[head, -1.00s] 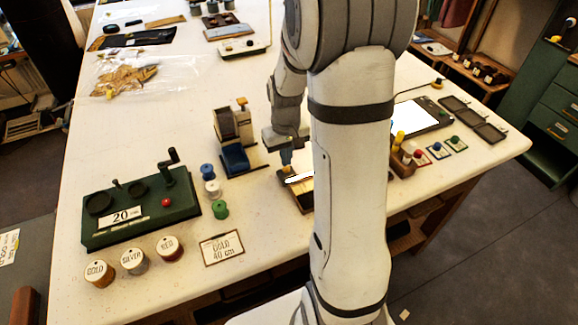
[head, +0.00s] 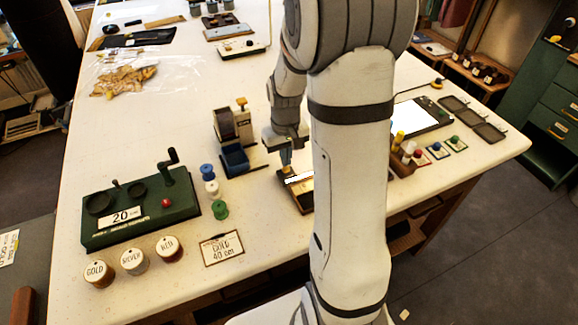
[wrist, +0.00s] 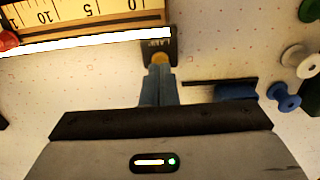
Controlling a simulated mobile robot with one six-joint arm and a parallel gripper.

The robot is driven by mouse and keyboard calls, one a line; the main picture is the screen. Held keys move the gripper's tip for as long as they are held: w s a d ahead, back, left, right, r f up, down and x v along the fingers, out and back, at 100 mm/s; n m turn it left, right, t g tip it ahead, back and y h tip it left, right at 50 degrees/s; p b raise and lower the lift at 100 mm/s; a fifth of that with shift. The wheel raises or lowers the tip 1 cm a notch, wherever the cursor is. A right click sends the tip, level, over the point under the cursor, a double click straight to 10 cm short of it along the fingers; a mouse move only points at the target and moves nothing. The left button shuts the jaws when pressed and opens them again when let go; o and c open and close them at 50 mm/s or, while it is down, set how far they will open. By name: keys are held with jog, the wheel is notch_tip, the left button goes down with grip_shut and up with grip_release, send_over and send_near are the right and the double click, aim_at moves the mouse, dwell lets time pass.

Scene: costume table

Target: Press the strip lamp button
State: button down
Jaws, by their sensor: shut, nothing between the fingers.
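The strip lamp is a bright white bar (wrist: 85,41) along the edge of a ruler board in the wrist view. It also shows in the head view (head: 298,179), partly hidden by my arm. At its end is a dark block (wrist: 172,46) with a small label and a round amber button (wrist: 160,58). My gripper (wrist: 160,70) is shut and empty, its fingertips right at the button and overlapping its near edge. I cannot tell whether they touch it. In the head view my gripper (head: 286,165) points down at the lamp's left end.
A green cranked machine (head: 140,212) and a card (head: 222,248) lie farther left and in front. A wooden block with coloured pegs (head: 402,158) is to the right.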

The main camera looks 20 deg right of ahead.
jog(key=shift+f+b, duration=0.75)
jog(key=shift+f, duration=0.25)
jog(key=shift+r, duration=0.1)
dwell(0.3)
jog(key=shift+r+p, duration=2.4)
jog(key=shift+r, duration=1.05)
jog(key=s+a+r+t+b, duration=0.1)
jog(key=s+a+r, duration=0.3)
jog(key=s, duration=0.4)
jog(key=s+a+r+t+b, duration=0.1)
jog(key=s+a+r+t, duration=0.1)
jog(key=s+a+r, duration=0.2)
jog(key=shift+s+a+r, duration=0.3)
jog(key=shift+s+r, duration=1.35)
jog(key=shift+s, duration=1.1)
